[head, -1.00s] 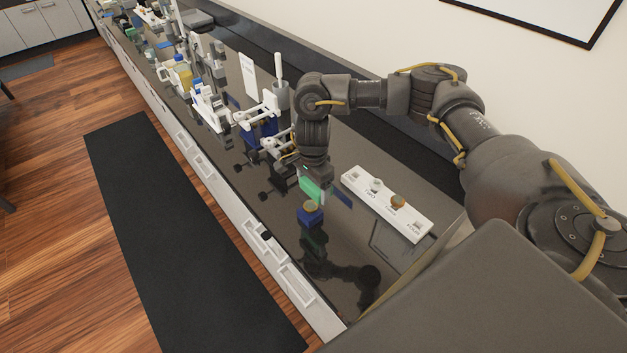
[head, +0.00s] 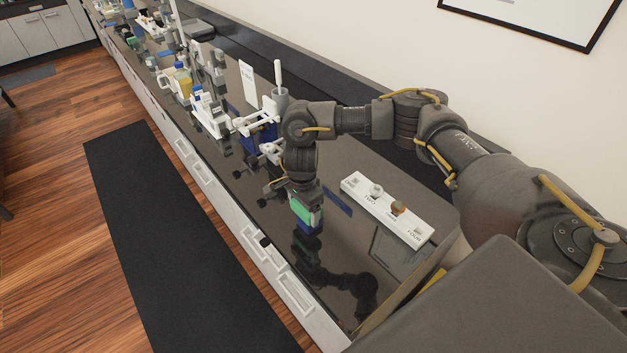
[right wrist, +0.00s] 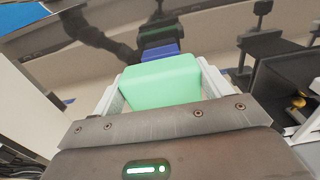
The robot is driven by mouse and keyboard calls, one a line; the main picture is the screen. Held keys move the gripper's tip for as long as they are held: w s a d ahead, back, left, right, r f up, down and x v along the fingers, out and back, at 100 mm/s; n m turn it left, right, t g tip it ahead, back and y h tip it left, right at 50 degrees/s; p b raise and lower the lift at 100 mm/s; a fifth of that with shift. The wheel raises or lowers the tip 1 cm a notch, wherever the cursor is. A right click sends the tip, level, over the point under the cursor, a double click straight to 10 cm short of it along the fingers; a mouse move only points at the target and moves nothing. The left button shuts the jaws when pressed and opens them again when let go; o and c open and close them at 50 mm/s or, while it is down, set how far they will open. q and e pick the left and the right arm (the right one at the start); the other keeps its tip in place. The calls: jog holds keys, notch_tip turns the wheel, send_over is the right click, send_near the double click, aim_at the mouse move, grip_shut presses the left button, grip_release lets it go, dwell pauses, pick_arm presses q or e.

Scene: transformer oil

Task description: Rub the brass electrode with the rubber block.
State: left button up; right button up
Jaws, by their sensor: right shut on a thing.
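My right gripper (head: 303,200) is shut on a green block, the rubber block (head: 301,211), and points down over the counter. In the right wrist view the green block (right wrist: 160,82) sits between the two pale fingers. A small blue holder (head: 309,229) stands on the dark counter right under the block, and part of it shows past the block in the right wrist view (right wrist: 158,52). The brass top of this holder is hidden behind the block, so I cannot tell whether they touch. My left gripper is not in view.
White and blue apparatus (head: 258,135) stands close behind the gripper. The glossy counter front is mostly clear.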

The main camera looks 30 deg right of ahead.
jog(key=d, duration=0.2)
jog(key=d+b, duration=0.1)
jog(key=shift+w+d, duration=0.15)
jog(key=shift+w, duration=0.15)
notch_tip(320, 180, up, 3)
jog(key=shift+f+p, duration=0.15)
jog(key=shift+p, duration=0.8)
notch_tip(320, 180, up, 4)
jog(key=p, duration=0.3)
jog(key=shift+f, duration=0.2)
jog(key=shift+r+p, duration=0.4)
jog(key=shift+r, duration=0.55)
jog(key=shift+f, duration=0.1)
